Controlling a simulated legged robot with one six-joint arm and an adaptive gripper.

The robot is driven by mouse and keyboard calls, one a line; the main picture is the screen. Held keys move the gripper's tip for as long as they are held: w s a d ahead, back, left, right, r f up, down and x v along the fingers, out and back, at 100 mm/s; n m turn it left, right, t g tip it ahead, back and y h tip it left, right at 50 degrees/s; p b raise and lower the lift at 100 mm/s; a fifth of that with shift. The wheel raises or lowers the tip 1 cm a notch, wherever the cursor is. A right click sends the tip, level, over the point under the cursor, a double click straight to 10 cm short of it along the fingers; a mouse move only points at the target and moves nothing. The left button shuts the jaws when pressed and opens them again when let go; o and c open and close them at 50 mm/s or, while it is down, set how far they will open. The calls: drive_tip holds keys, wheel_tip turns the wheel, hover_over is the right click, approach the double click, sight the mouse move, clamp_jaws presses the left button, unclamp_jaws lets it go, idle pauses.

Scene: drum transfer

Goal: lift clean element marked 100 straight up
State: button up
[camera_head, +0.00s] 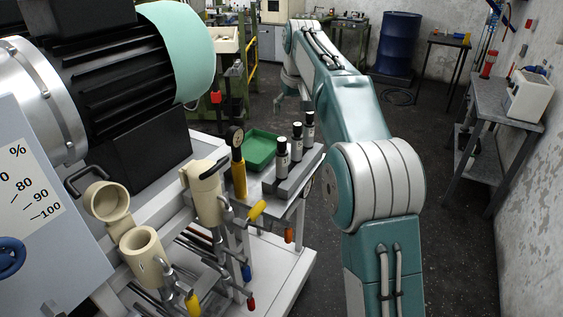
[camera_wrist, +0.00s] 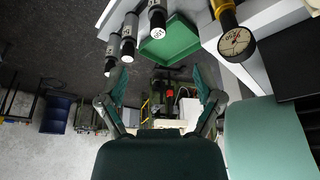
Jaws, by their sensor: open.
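Three grey cylindrical elements with black caps and white labels stand in a row on a grey block (camera_head: 286,184) on the cart. In the head view they are the near element (camera_head: 282,160), the middle element (camera_head: 297,142) and the far element (camera_head: 309,126). The wrist view shows them at upper left: one element (camera_wrist: 157,20), another (camera_wrist: 129,38) and a third (camera_wrist: 112,54). Their labels are too small to tell surely which reads 100. My gripper (camera_wrist: 160,76) is open and empty, apart from the elements. In the head view, it is small beyond the cart.
A green tray (camera_head: 258,149) lies beside the block; it also shows in the wrist view (camera_wrist: 172,42). A yellow gauge (camera_head: 238,165) stands close by. Cream housings (camera_head: 143,250) and a large motor (camera_head: 110,75) crowd the left. A blue drum (camera_head: 396,45) stands at the back.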

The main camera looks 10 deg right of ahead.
approach(282, 139)
drive_tip(key=f, duration=0.1)
drive_tip(key=x, duration=1.1)
drive_tip(key=shift+w+a+f, duration=0.1)
drive_tip(key=shift+w+f, duration=0.1)
drive_tip(key=shift+f, duration=0.15)
drive_tip(key=shift+c, duration=0.3)
clamp_jaws()
